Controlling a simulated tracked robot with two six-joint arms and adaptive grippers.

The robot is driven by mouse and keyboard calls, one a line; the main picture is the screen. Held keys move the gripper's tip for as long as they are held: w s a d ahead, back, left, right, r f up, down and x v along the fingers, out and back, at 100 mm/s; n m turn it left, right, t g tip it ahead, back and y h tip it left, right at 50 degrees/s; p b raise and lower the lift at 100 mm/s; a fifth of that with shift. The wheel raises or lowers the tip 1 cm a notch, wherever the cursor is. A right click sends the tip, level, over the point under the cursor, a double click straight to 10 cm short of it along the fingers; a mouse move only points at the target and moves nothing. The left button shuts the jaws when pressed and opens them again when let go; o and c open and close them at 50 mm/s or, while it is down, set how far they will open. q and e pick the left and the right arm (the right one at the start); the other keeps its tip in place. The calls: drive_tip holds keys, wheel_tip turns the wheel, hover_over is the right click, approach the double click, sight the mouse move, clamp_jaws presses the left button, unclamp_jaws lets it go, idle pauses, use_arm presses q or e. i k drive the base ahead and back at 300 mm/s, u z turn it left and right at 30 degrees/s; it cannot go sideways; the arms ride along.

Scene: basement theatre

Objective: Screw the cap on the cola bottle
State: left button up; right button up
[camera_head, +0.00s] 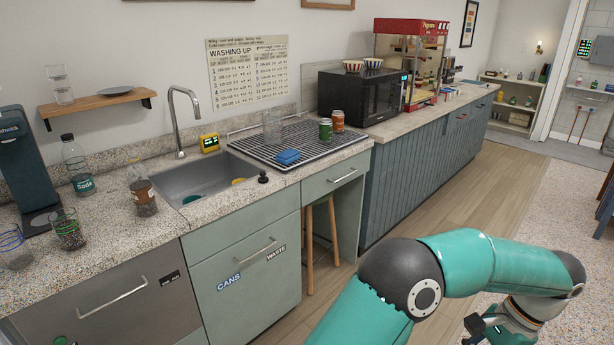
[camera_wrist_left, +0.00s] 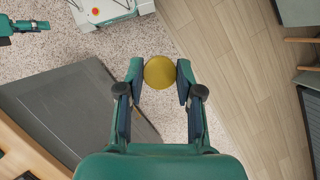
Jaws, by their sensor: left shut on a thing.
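My left gripper (camera_wrist_left: 160,80) is shut on a round yellow cap (camera_wrist_left: 159,72), held between its two fingertips above the floor. In the head view, the arm reaches across the lower right, with the gripper (camera_head: 476,328) low in the frame; the cap cannot be made out there. The cola bottle (camera_head: 143,194) stands upright on the counter, left of the sink, with dark contents and no cap visible on its neck. It is well apart from the gripper.
A capped soda bottle (camera_head: 76,166), a glass with a green rim (camera_head: 67,230) and another glass (camera_head: 14,248) stand near the cola bottle. The sink (camera_head: 190,181) and drying rack (camera_head: 292,143) are to its right. Open floor lies right of the cabinets.

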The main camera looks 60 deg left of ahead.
sight(137, 177)
drive_tip(key=z, duration=1.75)
drive_tip(key=i, duration=0.1)
drive_tip(key=u, duration=2.95)
